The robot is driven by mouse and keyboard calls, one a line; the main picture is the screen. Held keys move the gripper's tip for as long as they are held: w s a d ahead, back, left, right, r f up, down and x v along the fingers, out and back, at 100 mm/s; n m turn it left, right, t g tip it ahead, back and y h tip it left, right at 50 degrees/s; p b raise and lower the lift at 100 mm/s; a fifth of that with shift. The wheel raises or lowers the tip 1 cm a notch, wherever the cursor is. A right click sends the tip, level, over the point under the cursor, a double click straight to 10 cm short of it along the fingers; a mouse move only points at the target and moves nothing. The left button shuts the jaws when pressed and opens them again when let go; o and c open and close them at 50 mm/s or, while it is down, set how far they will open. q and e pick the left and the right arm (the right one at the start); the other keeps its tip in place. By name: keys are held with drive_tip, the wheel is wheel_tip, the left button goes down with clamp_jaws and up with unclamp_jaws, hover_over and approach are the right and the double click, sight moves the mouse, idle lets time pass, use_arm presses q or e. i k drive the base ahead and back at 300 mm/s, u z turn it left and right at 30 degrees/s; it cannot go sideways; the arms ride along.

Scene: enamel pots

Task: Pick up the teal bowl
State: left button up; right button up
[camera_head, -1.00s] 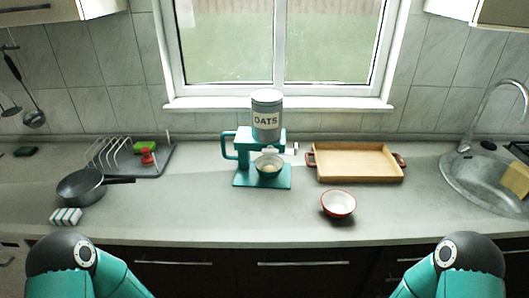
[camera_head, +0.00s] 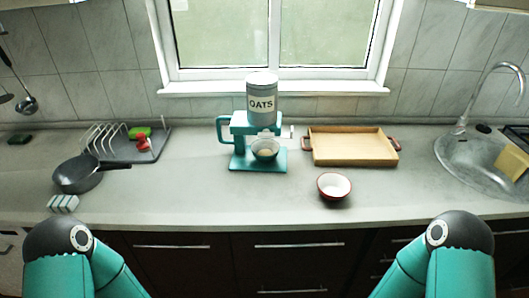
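A small bowl (camera_head: 265,149) with a teal-grey look and pale contents sits on the base of a teal oats dispenser (camera_head: 240,131), under its grey canister marked OATS (camera_head: 262,100). A second bowl (camera_head: 334,187), red outside and white inside, stands on the counter to the right of the dispenser. Only the upper links of my two arms show at the bottom left and bottom right. Neither gripper is in the picture, and both arms are apart from the bowls.
A wooden tray (camera_head: 352,149) lies right of the dispenser. A sink (camera_head: 479,166) is at the far right. A dark pan (camera_head: 77,174), a striped sponge (camera_head: 63,203) and a dish rack (camera_head: 122,147) are at the left. The front middle of the counter (camera_head: 190,198) is clear.

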sight(264, 150)
drive_tip(key=k, duration=1.2)
drive_tip(key=u, duration=0.3)
drive_tip(key=i, duration=0.5)
drive_tip(key=u, duration=0.45)
drive_tip(key=i, duration=1.3)
drive_tip(key=z, duration=0.3)
